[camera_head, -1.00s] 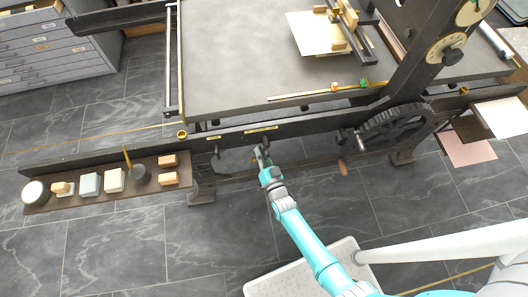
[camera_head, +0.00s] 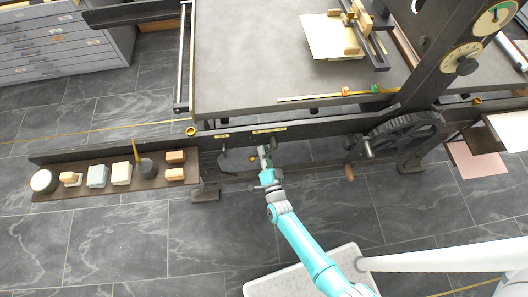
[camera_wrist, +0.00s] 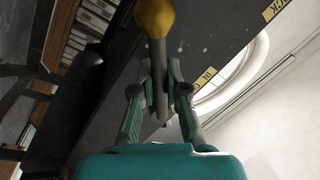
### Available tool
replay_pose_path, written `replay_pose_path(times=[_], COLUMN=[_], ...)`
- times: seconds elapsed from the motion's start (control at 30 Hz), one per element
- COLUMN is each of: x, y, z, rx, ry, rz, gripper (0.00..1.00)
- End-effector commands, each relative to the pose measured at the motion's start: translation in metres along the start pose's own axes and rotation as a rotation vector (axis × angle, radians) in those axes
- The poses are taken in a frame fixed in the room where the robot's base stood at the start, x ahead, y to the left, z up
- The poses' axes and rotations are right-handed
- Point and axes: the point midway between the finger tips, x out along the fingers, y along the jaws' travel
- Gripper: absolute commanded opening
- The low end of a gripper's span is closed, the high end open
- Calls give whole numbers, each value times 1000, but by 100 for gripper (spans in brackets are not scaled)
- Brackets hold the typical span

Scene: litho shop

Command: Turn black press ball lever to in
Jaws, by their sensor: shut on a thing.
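The black press has a dark side rail (camera_head: 330,127) with small brass label plates (camera_head: 269,130). My gripper (camera_head: 264,152) is at the rail's lower edge, below a label plate. In the wrist view my gripper (camera_wrist: 160,95) is shut on the grey rod of the ball lever (camera_wrist: 161,75), one finger on each side. The lever's ball is yellow brass (camera_wrist: 155,16) and stands beyond the fingertips. A yellow label reading "IN" (camera_wrist: 207,76) is on the dark rail to its right. A second label (camera_wrist: 277,8), partly cut off, is farther up. The lever's pivot cannot be made out.
A shelf (camera_head: 100,187) with blocks and pots stands left of the press. A gear wheel with a crank (camera_head: 405,133) is on the right. A press leg (camera_head: 206,190) stands left of my gripper. The tiled floor (camera_head: 130,240) at front left is clear.

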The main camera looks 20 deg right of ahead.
Motion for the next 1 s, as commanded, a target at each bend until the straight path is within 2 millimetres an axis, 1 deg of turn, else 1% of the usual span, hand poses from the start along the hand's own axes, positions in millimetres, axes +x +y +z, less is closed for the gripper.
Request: replay_pose_path(times=[0.23,0.27,0.3,0.33,0.37,0.63,0.73,0.87,1.0], x=[0,0,0,0,0,0,-5,-22,-49], y=[0,0,0,0,0,0,0,0,0], z=[0,0,0,0,0,0,0,1,1], rx=[2,2,2,1,1,0,0,0,0], ry=[1,1,1,1,1,0,0,-2,-3], rz=[-1,-1,-1,-1,-1,-1,-1,0,-1], gripper=[0,20,30,38,39,39,39,39,39])
